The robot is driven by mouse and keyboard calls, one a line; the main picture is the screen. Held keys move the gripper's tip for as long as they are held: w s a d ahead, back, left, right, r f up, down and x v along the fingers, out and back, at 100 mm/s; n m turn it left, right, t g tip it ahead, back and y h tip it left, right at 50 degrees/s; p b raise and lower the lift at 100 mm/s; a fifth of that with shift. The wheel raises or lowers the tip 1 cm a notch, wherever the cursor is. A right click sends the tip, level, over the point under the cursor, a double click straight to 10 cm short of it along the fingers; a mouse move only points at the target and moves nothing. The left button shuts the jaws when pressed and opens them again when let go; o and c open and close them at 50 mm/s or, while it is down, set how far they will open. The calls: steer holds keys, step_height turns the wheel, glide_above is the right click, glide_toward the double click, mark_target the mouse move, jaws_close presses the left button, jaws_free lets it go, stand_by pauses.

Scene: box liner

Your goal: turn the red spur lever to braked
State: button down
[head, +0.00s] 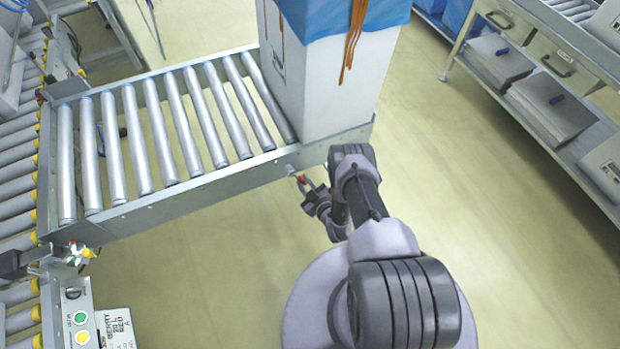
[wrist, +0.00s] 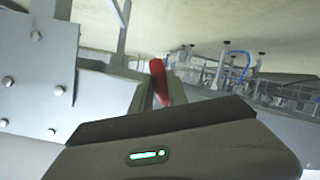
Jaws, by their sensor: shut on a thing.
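The red spur lever (head: 302,180) shows as a small red piece at the side rail of the roller conveyor in the head view. My gripper (head: 308,187) is at the lever, beside the rail's near face. In the wrist view the red lever (wrist: 158,82) stands slightly tilted between the fingers of my gripper (wrist: 160,92). The gripper is shut on it. The lever's lower part is hidden by the gripper body in the wrist view. The lever's pivot and any position marks cannot be made out.
The roller conveyor (head: 150,197) carries a tall white box (head: 325,85) with a blue liner at its right end. A control box (head: 80,320) with green and yellow buttons stands at lower left. A shelf unit (head: 480,70) stands at right. The floor (head: 480,200) between is clear.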

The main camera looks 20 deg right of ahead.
steer(key=shift+s+a+f+m+y, duration=0.1)
steer(key=shift+a+f+m+y, duration=0.15)
steer(key=shift+a+m+y, duration=0.6)
steer(key=shift+a+f+m+y, duration=0.2)
steer(key=shift+a+m+y, duration=0.15)
steer(key=shift+a+m, duration=0.95)
steer(key=shift+a, duration=0.1)
steer(key=c, duration=1.3)
jaws_free()
steer(key=p+v, duration=0.2)
steer(key=v, duration=1.5)
steer(key=shift+s+f, duration=0.15)
steer(key=shift+s, duration=0.15)
